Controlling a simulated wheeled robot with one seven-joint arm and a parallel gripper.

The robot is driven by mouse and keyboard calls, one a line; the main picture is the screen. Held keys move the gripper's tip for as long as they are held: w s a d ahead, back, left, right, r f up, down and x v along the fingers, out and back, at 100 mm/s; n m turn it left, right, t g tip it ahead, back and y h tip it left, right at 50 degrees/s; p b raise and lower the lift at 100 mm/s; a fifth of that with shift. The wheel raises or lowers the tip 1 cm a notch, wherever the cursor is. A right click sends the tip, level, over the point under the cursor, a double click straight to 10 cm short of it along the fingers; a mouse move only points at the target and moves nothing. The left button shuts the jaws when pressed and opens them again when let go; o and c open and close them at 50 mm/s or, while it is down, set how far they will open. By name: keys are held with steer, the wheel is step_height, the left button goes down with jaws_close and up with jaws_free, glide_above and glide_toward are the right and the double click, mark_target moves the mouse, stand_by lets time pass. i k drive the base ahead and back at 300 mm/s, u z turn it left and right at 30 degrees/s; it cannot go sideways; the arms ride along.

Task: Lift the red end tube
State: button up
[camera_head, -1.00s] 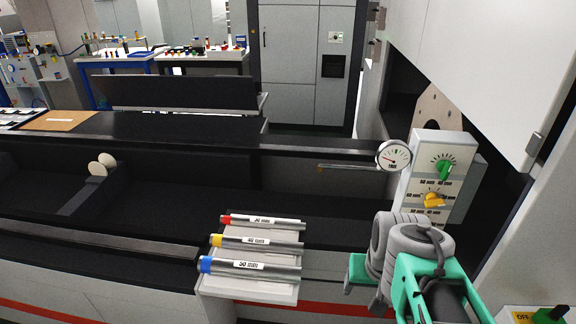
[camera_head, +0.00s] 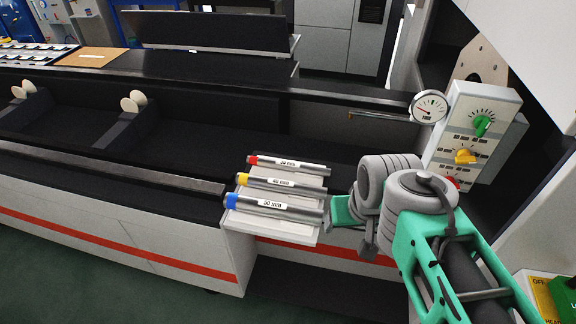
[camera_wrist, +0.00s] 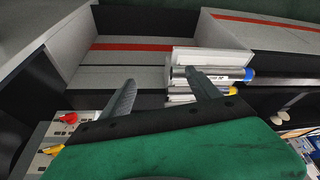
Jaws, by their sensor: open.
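The red end tube (camera_head: 290,166) lies on a small light rack (camera_head: 240,248), farthest back of three grey tubes, with its red end at the left. The yellow end tube (camera_head: 285,184) lies in the middle and the blue end tube (camera_head: 275,206) in front. My gripper's green hand (camera_head: 345,210) is close to the tubes' right ends. In the wrist view my gripper (camera_wrist: 160,77) is open with nothing between its fingers. Its right finger overlaps the blue end tube (camera_wrist: 219,75) in the picture; contact cannot be told. The red end is not visible there.
A dial gauge (camera_head: 429,107) and a control box with knobs (camera_head: 472,135) stand behind my arm at the right. A long dark trough (camera_head: 200,130) runs behind the rack. Open green floor (camera_head: 90,270) lies at front left.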

mark_target(275, 164)
steer(key=u, duration=0.35)
steer(key=k, duration=0.4)
steer(key=u, duration=1.55)
steer(key=i, duration=0.95)
steer(key=z, duration=1.1)
steer(key=i, duration=0.95)
steer(key=z, duration=0.2)
